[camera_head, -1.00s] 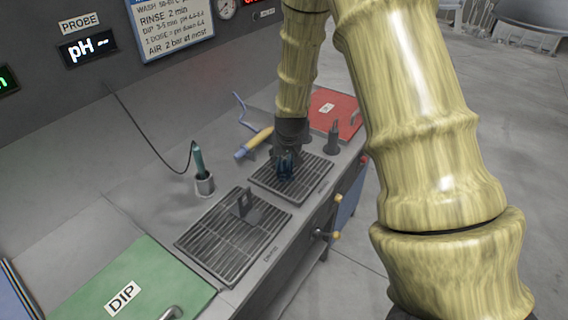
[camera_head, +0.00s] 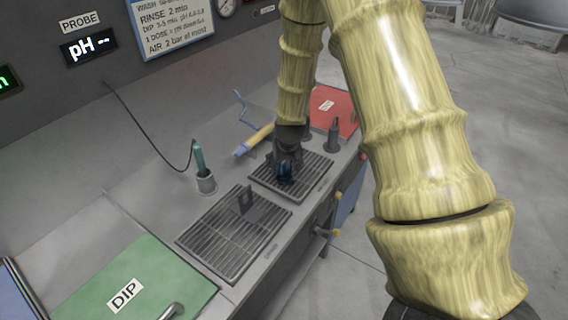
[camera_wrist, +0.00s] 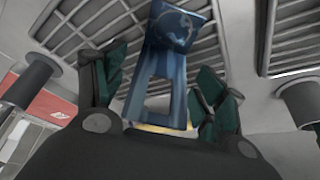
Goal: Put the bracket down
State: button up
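The blue bracket (camera_head: 284,172) is on or just above the far slotted rack (camera_head: 318,172), under my gripper (camera_head: 287,150). In the wrist view the bracket (camera_wrist: 158,82) shows as a blue plate with an open frame, between the two teal-padded fingers of my gripper (camera_wrist: 160,88). The fingers stand apart, with a gap visible at the left side and a narrow one at the right. Whether the bracket's underside touches the rack is hidden.
A teal probe (camera_head: 199,160) sits in a cup at the left. A dark post (camera_head: 333,135) and red lid (camera_head: 335,108) are close beyond the far rack. A green DIP lid (camera_head: 165,268) is in front.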

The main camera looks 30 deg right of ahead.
jog(key=shift+r, duration=0.25)
jog(key=shift+r, duration=0.2)
jog(key=b+v, duration=0.2)
jog(key=v, duration=0.9)
jog(key=shift+r, duration=0.2)
jog(key=shift+s, duration=0.15)
dwell(0.9)
